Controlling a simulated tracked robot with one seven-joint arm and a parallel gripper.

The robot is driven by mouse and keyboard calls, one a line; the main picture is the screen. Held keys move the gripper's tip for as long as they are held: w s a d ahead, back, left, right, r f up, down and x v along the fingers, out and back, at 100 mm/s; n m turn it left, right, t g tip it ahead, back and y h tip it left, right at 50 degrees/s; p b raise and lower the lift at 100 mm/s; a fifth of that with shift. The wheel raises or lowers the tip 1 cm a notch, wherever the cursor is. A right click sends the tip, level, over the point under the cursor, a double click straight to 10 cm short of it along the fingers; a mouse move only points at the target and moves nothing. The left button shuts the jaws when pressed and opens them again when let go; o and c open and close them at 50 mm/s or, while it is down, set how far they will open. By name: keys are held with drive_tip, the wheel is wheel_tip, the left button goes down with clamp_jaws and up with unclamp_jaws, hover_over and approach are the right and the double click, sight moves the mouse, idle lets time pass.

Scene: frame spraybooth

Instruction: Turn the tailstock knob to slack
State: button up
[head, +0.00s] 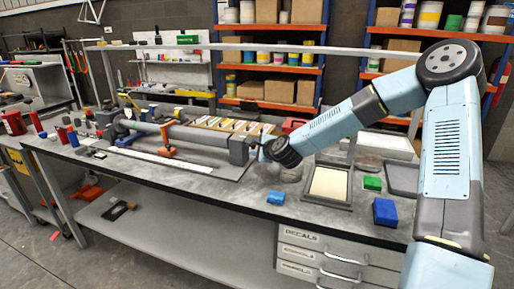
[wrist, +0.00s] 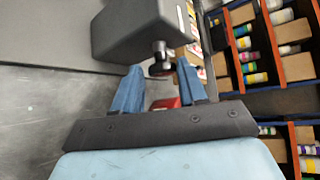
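The tailstock (head: 239,151) is a dark grey block at the right end of the long grey tube fixture on the bench. It also shows at the top of the wrist view (wrist: 135,28). Its knob (wrist: 160,67) is a small dark cap on a silvery shaft, sticking out of the block's face. My gripper (wrist: 159,68) is open, with one blue finger on each side of the knob. Narrow gaps seem to show between knob and fingers. In the head view, my gripper (head: 261,150) is beside the tailstock's right face, and the knob is mostly hidden.
A red object (wrist: 166,103) lies beyond the fingers. Shelves (head: 268,72) stand behind.

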drive_tip(key=shift+o, duration=1.4)
drive_tip(key=v, duration=1.3)
drive_tip(key=shift+s+d, duration=0.2)
drive_tip(key=shift+s, duration=0.1)
